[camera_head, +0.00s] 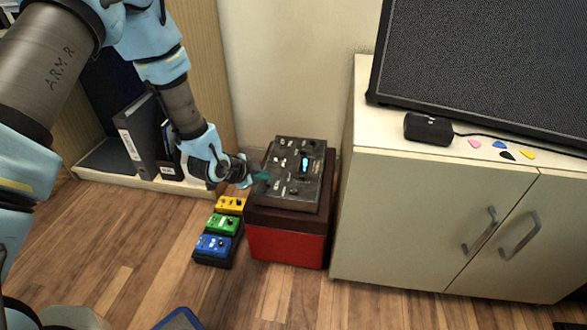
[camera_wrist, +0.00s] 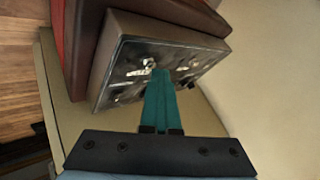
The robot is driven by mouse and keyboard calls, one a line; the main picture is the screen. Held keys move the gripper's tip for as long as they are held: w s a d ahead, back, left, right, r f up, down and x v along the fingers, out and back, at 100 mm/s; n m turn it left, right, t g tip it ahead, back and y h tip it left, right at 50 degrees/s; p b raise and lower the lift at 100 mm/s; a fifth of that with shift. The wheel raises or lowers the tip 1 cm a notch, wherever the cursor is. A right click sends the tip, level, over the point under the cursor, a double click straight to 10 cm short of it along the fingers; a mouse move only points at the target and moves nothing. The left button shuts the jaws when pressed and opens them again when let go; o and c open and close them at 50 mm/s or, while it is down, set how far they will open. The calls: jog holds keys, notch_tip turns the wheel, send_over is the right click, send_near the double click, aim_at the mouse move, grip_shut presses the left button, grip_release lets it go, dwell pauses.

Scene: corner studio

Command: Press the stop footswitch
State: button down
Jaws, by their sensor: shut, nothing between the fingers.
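A dark device with knobs, small switches and a lit blue display (camera_head: 295,172) sits on a red and dark brown box. The round controls on its top could include the stop footswitch, but I cannot read labels. My gripper (camera_head: 262,177) is at the left edge of the device's top, its teal fingers shut and empty. In the wrist view the shut fingers (camera_wrist: 160,78) reach over the device's metal top panel (camera_wrist: 130,72), with their tips near a silver control (camera_wrist: 150,63). I cannot tell whether they touch it.
The red box (camera_head: 285,246) stands on the wooden floor beside a pale cabinet (camera_head: 400,210). Yellow (camera_head: 231,204), green (camera_head: 223,224) and blue (camera_head: 213,245) pedals lie left of it. Binders (camera_head: 140,135) stand on a shelf behind my arm. Floor in front is mostly clear.

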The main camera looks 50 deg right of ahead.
aim_at(264, 187)
jog(key=shift+r, duration=0.15)
notch_tip(264, 187, up, 6)
jog(key=p, duration=0.4)
dwell(0.3)
dwell(0.7)
